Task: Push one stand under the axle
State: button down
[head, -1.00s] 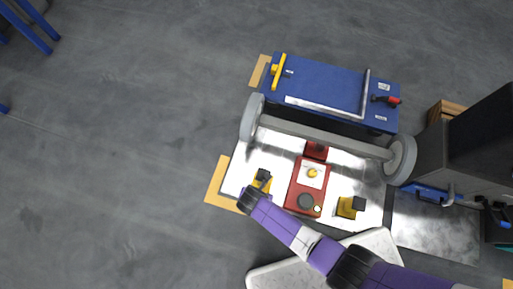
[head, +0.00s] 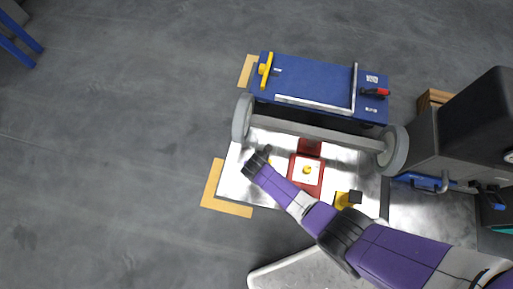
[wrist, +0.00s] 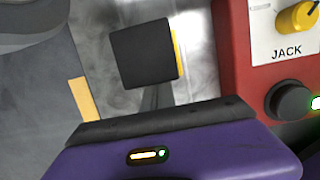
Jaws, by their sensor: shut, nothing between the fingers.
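The axle (head: 315,132) is a grey bar between two grey wheels, below the blue chassis in the head view. A stand with a black top and yellow body (head: 270,162) is on the bright floor plate, left of the red jack and short of the axle. My gripper (head: 255,163) is shut and empty, close against the stand's near side; the arm hides part of it. In the wrist view the stand's black top (wrist: 143,54) lies just ahead, with a yellow edge. Contact cannot be made out. A second stand (head: 346,199) is right of the jack.
The red jack (head: 306,174) sits between the stands, partly hidden by my arm; its knob and JACK label show in the wrist view (wrist: 286,50). The left wheel (head: 243,118) is beyond the stand. A dark cabinet (head: 440,140) stands right. Open floor lies left.

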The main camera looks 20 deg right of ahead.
jog(key=w+d+b, duration=0.1)
jog(key=w+d, duration=0.1)
jog(key=w, duration=0.1)
jog(key=w+d+b, duration=0.1)
jog(key=w+d, duration=0.1)
jog(key=w, duration=0.1)
jog(key=w+d+b, duration=0.1)
jog(key=w+d, duration=0.1)
jog(key=w, duration=0.1)
jog(key=shift+w+d+f, duration=0.1)
jog(key=shift+w+f, duration=0.05)
jog(key=shift+w, duration=0.05)
jog(key=shift+w+d, duration=0.3)
jog(key=shift+w, duration=0.1)
